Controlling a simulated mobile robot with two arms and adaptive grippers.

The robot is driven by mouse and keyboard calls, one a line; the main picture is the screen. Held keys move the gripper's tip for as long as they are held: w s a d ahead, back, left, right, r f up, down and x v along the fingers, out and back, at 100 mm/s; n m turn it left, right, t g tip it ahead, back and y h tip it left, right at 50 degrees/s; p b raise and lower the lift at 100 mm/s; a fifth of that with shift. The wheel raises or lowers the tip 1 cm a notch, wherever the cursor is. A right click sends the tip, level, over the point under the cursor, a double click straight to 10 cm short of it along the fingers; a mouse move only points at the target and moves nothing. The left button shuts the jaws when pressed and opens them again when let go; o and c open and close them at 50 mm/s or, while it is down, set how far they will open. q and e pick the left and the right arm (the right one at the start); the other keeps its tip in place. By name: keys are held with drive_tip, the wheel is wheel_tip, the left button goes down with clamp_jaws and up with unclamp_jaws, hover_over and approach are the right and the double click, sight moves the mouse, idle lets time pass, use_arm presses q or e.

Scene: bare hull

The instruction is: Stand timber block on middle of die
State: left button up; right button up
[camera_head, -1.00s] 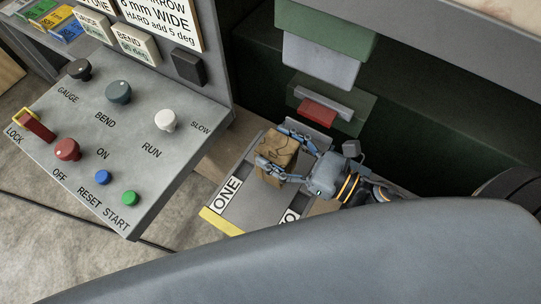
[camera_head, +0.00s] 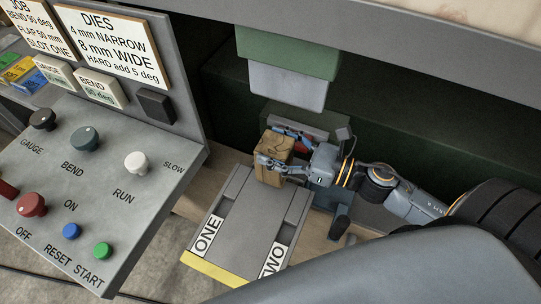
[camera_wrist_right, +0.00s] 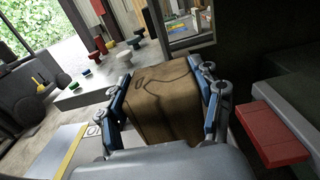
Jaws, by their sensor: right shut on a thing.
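The timber block (camera_head: 269,176), brown with dark markings, is upright at the far end of the grey slotted tray (camera_head: 244,226). My right gripper (camera_head: 274,146) is shut on it, one finger on each side. The right wrist view also shows the block (camera_wrist_right: 162,100) between the blue fingers. I cannot tell whether its base touches the tray. A grey bar (camera_head: 308,120) beyond the block, under the press, looks like the die; the block and gripper partly hide it. A red block (camera_wrist_right: 272,135) shows right of the gripper in the wrist view. My left gripper is not in view.
The green and grey press tool (camera_head: 287,84) hangs above and behind the block. The control panel (camera_head: 100,175) with knobs and buttons stands at the left. The tray's front part, marked ONE and TWO, is clear.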

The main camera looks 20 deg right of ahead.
drive_tip(key=shift+w+d+f+b, duration=0.35)
drive_tip(key=shift+w+d+b, duration=0.25)
drive_tip(key=shift+d, duration=0.05)
drive_tip(key=shift+w+d+f+b, duration=0.4)
drive_tip(key=shift+w+d+b, duration=0.2)
drive_tip(key=shift+d, duration=0.1)
drive_tip(key=shift+w+d+f+b, duration=0.35)
drive_tip(key=shift+w+d+b, duration=0.25)
drive_tip(key=shift+d, duration=0.05)
drive_tip(key=o, duration=1.9)
drive_tip(key=shift+f, duration=0.1)
drive_tip(key=v, duration=1.2)
drive_tip(key=shift+s, duration=0.1)
